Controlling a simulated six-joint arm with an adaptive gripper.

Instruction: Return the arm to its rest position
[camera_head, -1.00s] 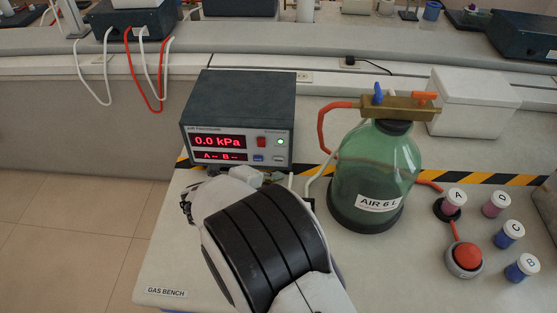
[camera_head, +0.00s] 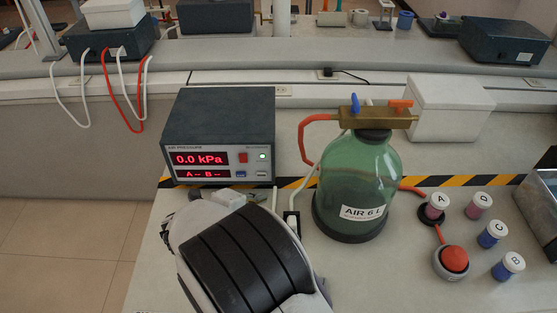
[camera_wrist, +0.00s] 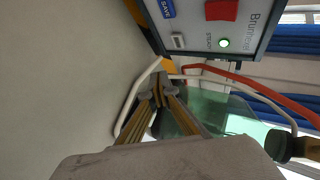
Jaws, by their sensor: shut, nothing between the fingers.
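My arm (camera_head: 245,262) reaches in from the bottom of the head view, over the bench in front of the pressure meter. Its black-banded link hides most of my gripper there. In the wrist view my gripper (camera_wrist: 161,80) points away from the camera, its fingers shut together with nothing held. The meter's front panel (camera_wrist: 215,25) lies beyond the fingertips in that view, and the green glass bottle (camera_wrist: 235,110) is to their right. No gap-closing contact with either can be made out.
The air pressure meter (camera_head: 219,135) reads 0.0 kPa. The green bottle (camera_head: 357,190), labelled AIR 6 L, has a brass valve bar (camera_head: 373,118) on top. Several lidded vials (camera_head: 492,235) and a red button (camera_head: 454,259) stand at right. A white box (camera_head: 450,108) is behind.

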